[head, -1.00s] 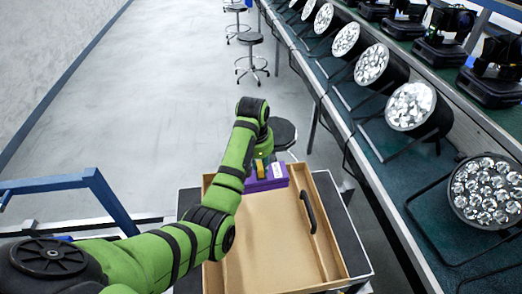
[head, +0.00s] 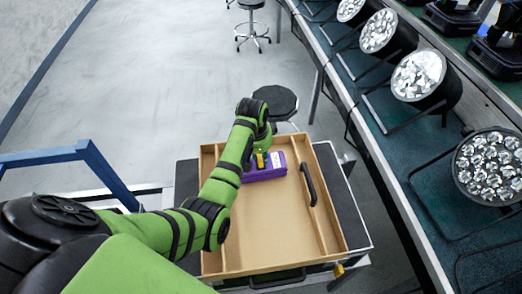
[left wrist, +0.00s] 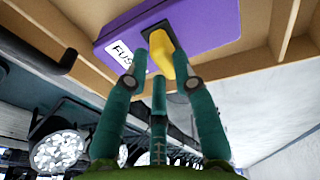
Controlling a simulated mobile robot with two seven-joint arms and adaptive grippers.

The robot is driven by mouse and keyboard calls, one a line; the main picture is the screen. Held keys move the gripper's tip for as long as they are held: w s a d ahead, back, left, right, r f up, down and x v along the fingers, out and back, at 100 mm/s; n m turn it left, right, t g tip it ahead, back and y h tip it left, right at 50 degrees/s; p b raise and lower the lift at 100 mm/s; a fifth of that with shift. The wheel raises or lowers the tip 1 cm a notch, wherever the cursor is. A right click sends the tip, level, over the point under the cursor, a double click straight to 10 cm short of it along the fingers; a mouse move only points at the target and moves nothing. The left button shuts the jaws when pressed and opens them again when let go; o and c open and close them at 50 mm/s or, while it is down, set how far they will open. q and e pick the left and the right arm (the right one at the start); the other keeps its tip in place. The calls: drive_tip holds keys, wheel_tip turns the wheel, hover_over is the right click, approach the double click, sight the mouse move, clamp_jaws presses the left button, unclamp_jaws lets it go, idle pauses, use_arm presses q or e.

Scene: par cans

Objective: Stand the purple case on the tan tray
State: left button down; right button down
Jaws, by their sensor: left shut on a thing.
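The purple case (head: 268,174) is a box with a yellow handle piece and a white label. It is inside the back part of the tan tray (head: 262,232). The case also fills the upper middle of the left wrist view (left wrist: 215,22), where the label partly reads "FUS". My left gripper (left wrist: 175,58) is shut on the yellow handle (left wrist: 182,65), above the case's purple face. In the head view the left gripper (head: 259,160) is partly hidden by its own arm. Whether the case's underside touches the tray floor is hidden. My right gripper does not show.
The tray has raised walls and a black side handle (head: 308,184), and sits on a dark-topped cart (head: 350,225). A black stool (head: 275,100) stands behind it. A bench with par cans (head: 489,165) runs along the right. The tray's front and middle are empty.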

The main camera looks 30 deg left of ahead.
use_arm(q)
drive_tip(key=shift+w+a, duration=0.15)
drive_tip(key=shift+f, duration=0.2)
idle(0.5)
drive_tip(key=c, duration=0.9)
unclamp_jaws()
